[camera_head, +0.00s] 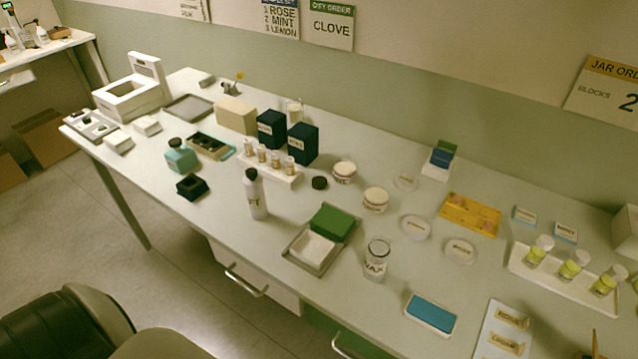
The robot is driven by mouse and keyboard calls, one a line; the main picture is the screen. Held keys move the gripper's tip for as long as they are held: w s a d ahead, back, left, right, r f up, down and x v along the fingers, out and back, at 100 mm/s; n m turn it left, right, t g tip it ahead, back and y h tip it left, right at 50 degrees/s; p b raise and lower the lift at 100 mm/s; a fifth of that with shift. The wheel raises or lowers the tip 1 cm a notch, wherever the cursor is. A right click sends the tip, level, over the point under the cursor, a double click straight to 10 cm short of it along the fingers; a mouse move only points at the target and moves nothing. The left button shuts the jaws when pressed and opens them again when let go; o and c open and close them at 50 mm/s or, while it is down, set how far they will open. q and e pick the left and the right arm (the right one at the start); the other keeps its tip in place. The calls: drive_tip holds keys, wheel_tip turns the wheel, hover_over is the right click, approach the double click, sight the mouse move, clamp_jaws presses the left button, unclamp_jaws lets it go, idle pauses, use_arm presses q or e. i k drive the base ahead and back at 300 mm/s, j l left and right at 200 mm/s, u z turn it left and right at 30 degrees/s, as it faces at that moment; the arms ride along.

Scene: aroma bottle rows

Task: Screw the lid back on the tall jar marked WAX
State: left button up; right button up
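The tall clear glass jar marked WAX (376,262) stands upright near the front edge of the table. Its top shows no lid on it. A small black round lid-like piece (319,183) lies flat on the table further back and to the left. Pale labelled discs (460,250) lie to the right of the jar, with another disc (416,227) near it; I cannot tell whether any of these is the jar's lid. Neither of my grippers shows in the view.
A grey tray with a green block (332,222) lies left of the jar. A blue pad (431,314) lies to its right. A white bottle (255,194) and two pale round jars (376,199) stand nearby. A white rack of yellow vials (573,265) is at the right.

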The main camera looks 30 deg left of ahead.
sight(377, 257)
drive_tip(key=j+z, duration=0.2)
drive_tip(key=j, duration=0.2)
drive_tip(key=k+j+z, duration=0.25)
drive_tip(key=j, duration=0.15)
drive_tip(key=j+z, duration=0.2)
drive_tip(key=j, duration=0.25)
drive_tip(key=k+j+z, duration=0.45)
drive_tip(key=j, duration=0.25)
drive_tip(key=i, duration=0.05)
